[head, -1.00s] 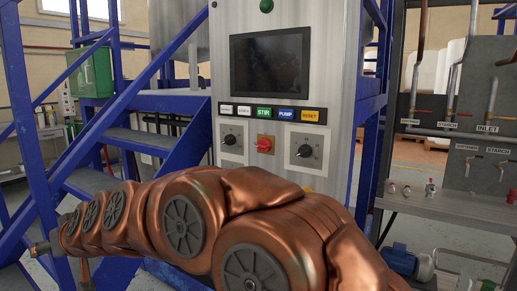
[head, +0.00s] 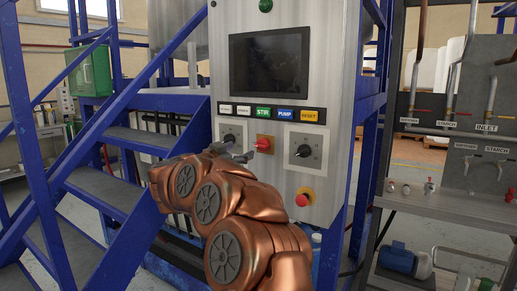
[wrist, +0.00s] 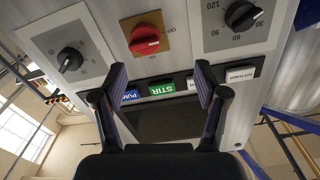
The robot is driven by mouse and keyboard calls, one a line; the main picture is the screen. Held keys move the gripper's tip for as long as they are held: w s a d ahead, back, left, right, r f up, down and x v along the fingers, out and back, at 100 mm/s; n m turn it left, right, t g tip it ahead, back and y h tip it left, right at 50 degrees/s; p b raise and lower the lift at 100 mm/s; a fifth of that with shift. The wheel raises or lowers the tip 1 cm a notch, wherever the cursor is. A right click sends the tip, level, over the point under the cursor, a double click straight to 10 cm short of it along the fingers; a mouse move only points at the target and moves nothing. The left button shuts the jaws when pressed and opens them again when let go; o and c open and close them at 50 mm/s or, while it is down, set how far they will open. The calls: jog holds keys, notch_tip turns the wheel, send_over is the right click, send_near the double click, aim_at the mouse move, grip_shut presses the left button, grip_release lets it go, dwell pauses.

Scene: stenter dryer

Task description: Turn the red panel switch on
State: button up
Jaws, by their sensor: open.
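The red panel switch (head: 263,143) is a rotary knob on a small orange plate, low on the metal control panel (head: 228,80). In the wrist view, which shows the panel upside down, the red switch (wrist: 145,38) sits near the top, with small lettering on its plate. My gripper (head: 238,152) is just left of the switch in the head view. In the wrist view my gripper (wrist: 161,76) is open and empty, its fingers apart. The switch shows beyond the fingertips, slightly left of their middle, and is not between them.
Black dials flank the switch on the left (head: 230,138) and right (head: 302,152). A red emergency button (head: 304,198) is at lower right. Labelled buttons (head: 264,113) and a dark screen (head: 270,62) are above. Blue stairs (head: 125,150) stand left, a pipe bench (head: 450,200) right.

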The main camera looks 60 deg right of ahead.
aim_at(259, 147)
jog(key=shift+m+g, duration=0.4)
jog(key=shift+g, duration=0.2)
jog(key=d, duration=0.2)
jog(key=s+d+p, duration=0.1)
jog(key=d, duration=0.1)
jog(key=s+d, duration=0.1)
jog(key=d, duration=0.1)
jog(key=shift+d+f, duration=0.2)
jog(key=shift+d, duration=0.2)
jog(key=shift+w+d+f+p, duration=0.15)
jog(key=shift+d+p, duration=0.25)
jog(key=shift+d, duration=0.5)
jog(key=shift+c, duration=0.4)
jog(key=c, duration=1)
